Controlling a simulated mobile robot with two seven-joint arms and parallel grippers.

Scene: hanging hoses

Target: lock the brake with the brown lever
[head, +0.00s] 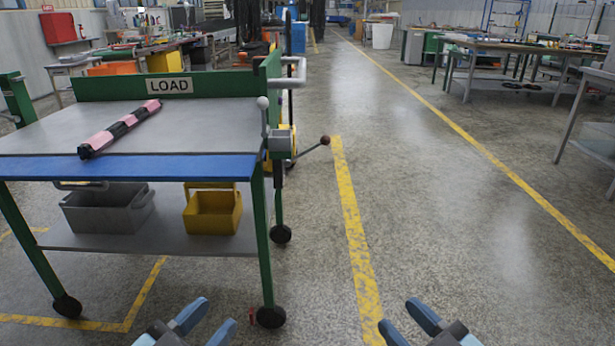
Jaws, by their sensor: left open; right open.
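The brown lever (325,140) is a thin rod with a dark brown ball at its end. It sticks out to the right, tilted slightly up, from a grey box (280,145) on the right side of a green-framed cart (220,110). A second lever with a pale grey ball (263,103) stands upright at the same box. My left gripper (213,315) is open and empty at the bottom edge, low in front of the cart. My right gripper (399,316) is open and empty at the bottom, right of the cart. Both are well apart from the levers.
The cart has a LOAD sign (169,86), a pink-and-black roll (120,128) on top, and a grey bin (108,210) and yellow bin (213,212) below. Its black casters (271,317) stand on the floor. The aisle floor (440,190) to the right is clear.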

